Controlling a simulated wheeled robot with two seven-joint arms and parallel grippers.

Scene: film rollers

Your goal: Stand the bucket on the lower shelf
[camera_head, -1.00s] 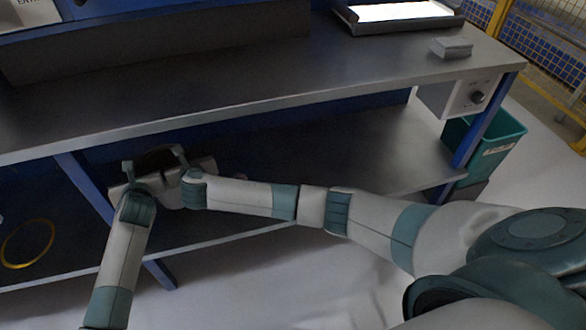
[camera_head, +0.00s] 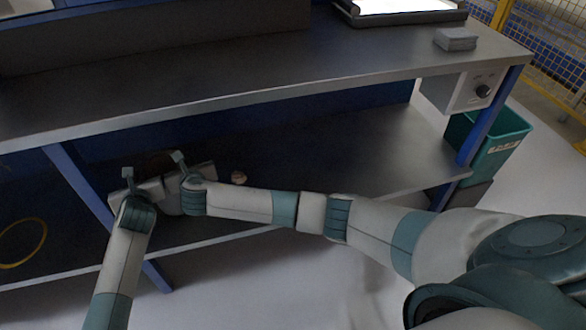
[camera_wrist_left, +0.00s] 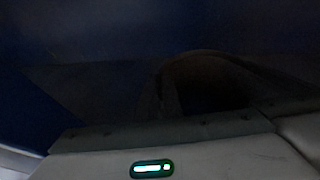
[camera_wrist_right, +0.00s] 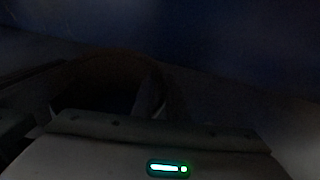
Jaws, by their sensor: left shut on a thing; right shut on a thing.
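The bucket (camera_head: 155,163) is a dark brownish round shape, mostly hidden between my two grippers in the head view. It is over the lower shelf (camera_head: 330,150), beside a blue post; I cannot tell if its base touches the shelf. My left gripper (camera_head: 129,174) is shut on its left side, and my right gripper (camera_head: 179,158) is shut on its right side. Its curved rim shows dimly in the left wrist view (camera_wrist_left: 205,62) and in the right wrist view (camera_wrist_right: 100,65). Both wrist views are very dark.
The upper worktop (camera_head: 250,75) overhangs the lower shelf. A blue post (camera_head: 80,185) stands close left of my grippers. The shelf further right looks clear. A teal bin (camera_head: 500,140) stands beyond the right end.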

